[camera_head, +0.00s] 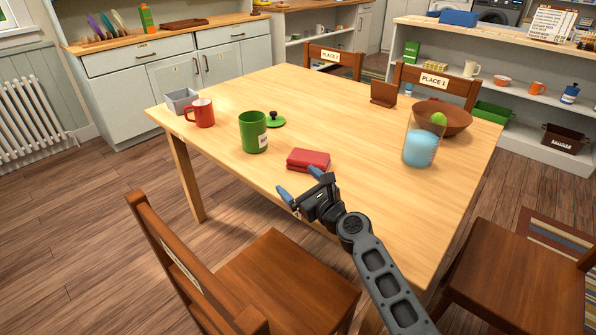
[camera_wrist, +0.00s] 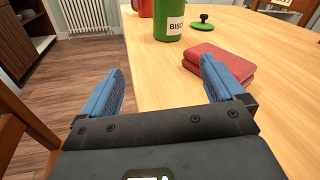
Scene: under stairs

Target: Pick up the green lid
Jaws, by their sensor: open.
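The green lid (camera_head: 273,120) is a flat disc with a dark knob. It lies on the wooden table (camera_head: 330,105), just behind and right of the green canister (camera_head: 253,132). In the wrist view the lid (camera_wrist: 203,24) is at the top, beyond the red book or box (camera_wrist: 218,62), and the canister (camera_wrist: 175,18) stands left of it. My gripper (camera_head: 298,183) is open and empty at the table's near edge, in front of the red item. Its two blue fingers (camera_wrist: 160,90) are wide apart with nothing between them.
A red mug (camera_head: 200,113) and grey bin (camera_head: 181,100) stand left of the canister. A clear container with blue contents (camera_head: 420,148) and a brown bowl (camera_head: 443,115) holding a green fruit stand at right. Chairs surround the table. The table's middle is clear.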

